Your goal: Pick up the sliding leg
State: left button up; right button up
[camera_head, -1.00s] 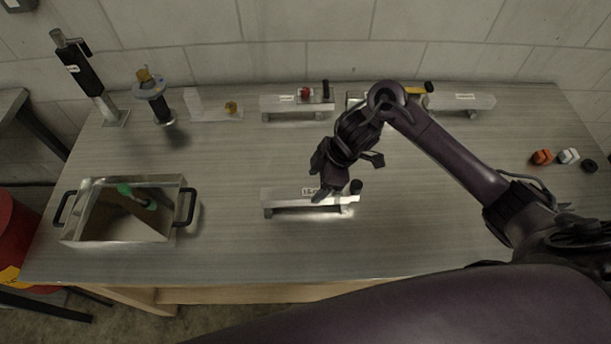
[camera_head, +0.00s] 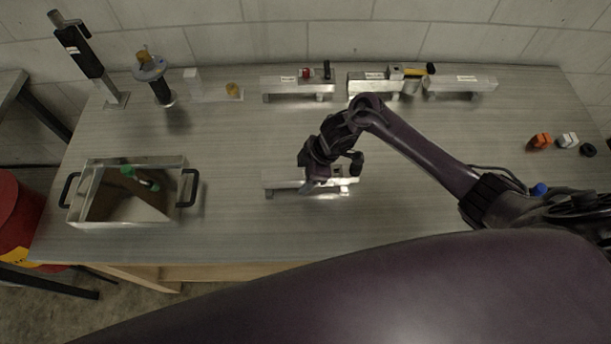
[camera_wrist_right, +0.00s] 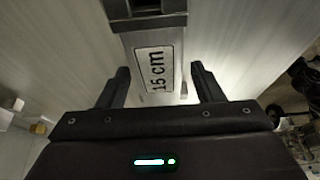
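A pale metal bar (camera_head: 280,179), which seems to be the sliding leg, lies at the middle front of the table. In the right wrist view the bar (camera_wrist_right: 158,40) bears a "15 cm" label and a dark part near the top. My right gripper (camera_head: 314,186) is low at the bar and hides part of it. In the wrist view its fingers (camera_wrist_right: 160,74) are apart, one on each side of the bar, with gaps visible. I cannot tell how far down they reach. My left gripper is not in view.
A metal tray (camera_head: 186,166) with black handles stands at left, a green-tipped item inside. Similar metal pieces (camera_head: 460,82) line the back. A black tool (camera_head: 80,50) and a round-headed stand (camera_head: 150,72) are back left. Small caps (camera_head: 540,141) lie at right.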

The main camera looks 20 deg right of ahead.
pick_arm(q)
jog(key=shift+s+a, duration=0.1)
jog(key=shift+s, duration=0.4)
pick_arm(e)
jog(key=shift+w+r, duration=0.1)
grip_shut()
